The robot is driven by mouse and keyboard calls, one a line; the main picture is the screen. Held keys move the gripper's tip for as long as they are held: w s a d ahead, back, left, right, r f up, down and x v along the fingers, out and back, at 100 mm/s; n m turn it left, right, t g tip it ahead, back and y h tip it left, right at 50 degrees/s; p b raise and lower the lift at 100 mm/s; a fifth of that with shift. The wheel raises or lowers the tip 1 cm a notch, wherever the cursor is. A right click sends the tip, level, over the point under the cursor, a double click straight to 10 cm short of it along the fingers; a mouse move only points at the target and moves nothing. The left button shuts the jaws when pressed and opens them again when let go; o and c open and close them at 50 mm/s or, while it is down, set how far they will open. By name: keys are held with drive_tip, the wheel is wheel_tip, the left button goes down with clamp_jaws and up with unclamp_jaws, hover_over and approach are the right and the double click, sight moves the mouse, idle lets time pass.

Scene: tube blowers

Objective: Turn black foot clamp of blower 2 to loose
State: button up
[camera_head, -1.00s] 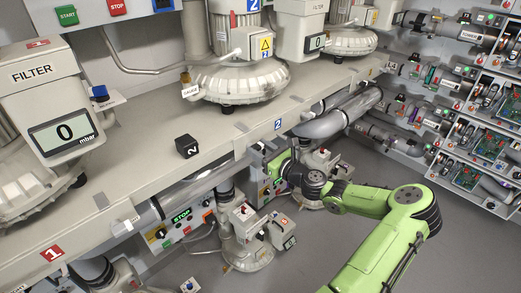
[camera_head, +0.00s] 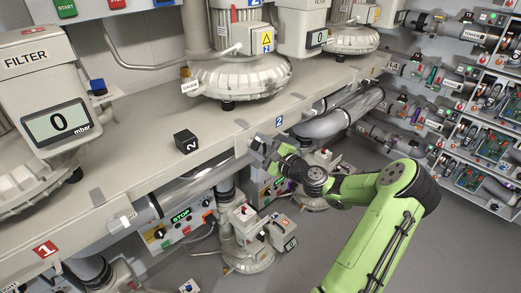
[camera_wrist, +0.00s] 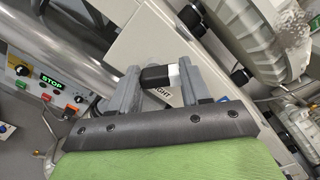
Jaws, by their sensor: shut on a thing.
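Blower 2 (camera_head: 240,78) is the ribbed light-grey unit on the bench, with a blue 2 sign above it. My gripper (camera_head: 257,146) is at the bench's front edge, below and in front of the blower. In the wrist view my gripper (camera_wrist: 152,82) is shut on a black clamp handle (camera_wrist: 155,76) with a white end, which lies between the two grey fingers. The clamp is too small and covered to make out in the head view.
A black block marked 2 (camera_head: 186,142) stands on the bench (camera_head: 130,165). A grey pipe (camera_head: 335,122) and a control panel with a STOP display (camera_head: 181,216) are below the front edge. A pump (camera_head: 248,240) stands beneath. Open floor lies to the right.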

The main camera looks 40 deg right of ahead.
drive_tip(key=n+b, duration=0.1)
drive_tip(key=n, duration=0.1)
drive_tip(key=n+b, duration=0.2)
drive_tip(key=shift+a+f, duration=0.2)
drive_tip(key=shift+a+n+b, duration=0.1)
drive_tip(key=shift+n+b, duration=1.25)
drive_tip(key=shift+n, duration=0.25)
drive_tip(key=shift+r, duration=0.1)
drive_tip(key=o, duration=1.1)
drive_tip(key=shift+c, duration=0.2)
drive_tip(key=s, duration=1.5)
drive_tip(key=shift+s+d+b, duration=0.2)
drive_tip(key=shift+s+b, duration=0.1)
drive_tip(key=shift+s, duration=0.1)
